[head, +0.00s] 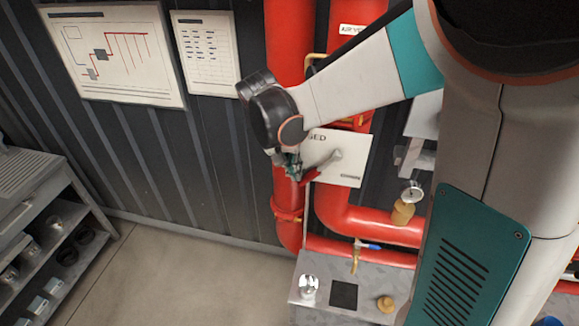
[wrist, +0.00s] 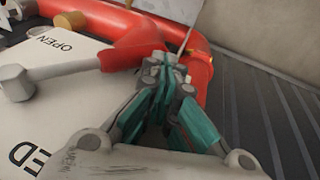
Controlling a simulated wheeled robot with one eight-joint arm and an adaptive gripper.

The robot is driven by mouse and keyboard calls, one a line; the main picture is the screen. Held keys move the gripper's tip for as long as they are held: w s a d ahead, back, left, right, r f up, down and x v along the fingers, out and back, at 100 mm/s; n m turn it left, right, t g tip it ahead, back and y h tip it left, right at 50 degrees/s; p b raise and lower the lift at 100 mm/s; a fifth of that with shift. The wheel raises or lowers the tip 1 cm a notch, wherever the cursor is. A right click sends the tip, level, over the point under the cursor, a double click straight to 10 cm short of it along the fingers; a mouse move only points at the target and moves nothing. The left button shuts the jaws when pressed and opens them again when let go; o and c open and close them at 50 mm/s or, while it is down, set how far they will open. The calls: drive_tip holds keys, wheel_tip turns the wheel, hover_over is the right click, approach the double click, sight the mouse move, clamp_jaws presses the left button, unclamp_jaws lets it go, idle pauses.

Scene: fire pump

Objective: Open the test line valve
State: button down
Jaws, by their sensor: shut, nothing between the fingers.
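The test line valve has a grey lever with a red grip (head: 318,178) in front of a white plate (head: 351,170). In the head view the lever slopes from its pivot on the plate down to the left. In the wrist view the red grip (wrist: 135,48) crosses the top, with its pivot at the left and the words OPEN and a partly hidden "ED" on the plate (wrist: 60,110). My gripper (head: 289,172) is shut and empty at the grip's outer end. Its teal fingers (wrist: 168,65) are right beside the grip; whether they touch cannot be told.
Red pipes (head: 290,45) run behind and below the plate. Shelves (head: 50,235) stand at the left. The floor (head: 170,275) between is clear.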

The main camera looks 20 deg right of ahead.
sight(308, 175)
drive_tip(key=f, duration=0.1)
drive_tip(key=s+d+f+b, duration=0.1)
drive_tip(key=d+f+b, duration=0.1)
drive_tip(key=shift+s+f, duration=0.1)
drive_tip(key=shift+s, duration=0.15)
drive_tip(key=shift+s+d+f+b, duration=0.25)
drive_tip(key=shift+d+f+b, duration=0.05)
drive_tip(key=shift+d+b, duration=0.25)
drive_tip(key=shift+r, duration=0.1)
drive_tip(key=shift+a+r, duration=0.1)
drive_tip(key=shift+r, duration=0.05)
drive_tip(key=shift+r+p, duration=0.65)
drive_tip(key=shift+r, duration=0.05)
drive_tip(key=shift+w, duration=0.1)
